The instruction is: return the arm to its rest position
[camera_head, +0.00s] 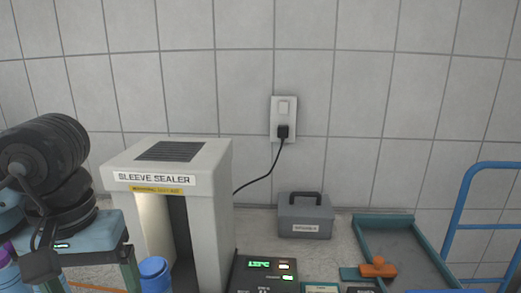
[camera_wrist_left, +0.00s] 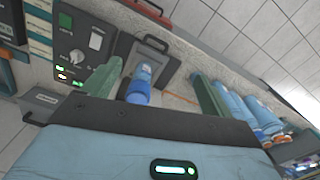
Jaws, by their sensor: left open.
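My left gripper (camera_head: 92,282) is at the lower left of the head view, pointing down with its jaws apart. Its two green fingers also show in the left wrist view (camera_wrist_left: 157,76), spread wide with nothing held between them. A blue-capped bottle (camera_head: 153,268) stands just right of the gripper in the head view, apart from it. The same kind of bottle (camera_wrist_left: 139,86) shows beyond the fingers in the left wrist view. The lower ends of the fingers are partly cut off in the head view. My right gripper is not in view.
A sleeve sealer (camera_head: 215,190) stands right of my left arm. A control box (camera_head: 263,272), grey case (camera_head: 305,215) and teal-rimmed tray (camera_head: 359,240) lie further right. A blue rail (camera_head: 462,205) stands at the right edge. Several blue bottles (camera_wrist_left: 240,108) stand in the left wrist view.

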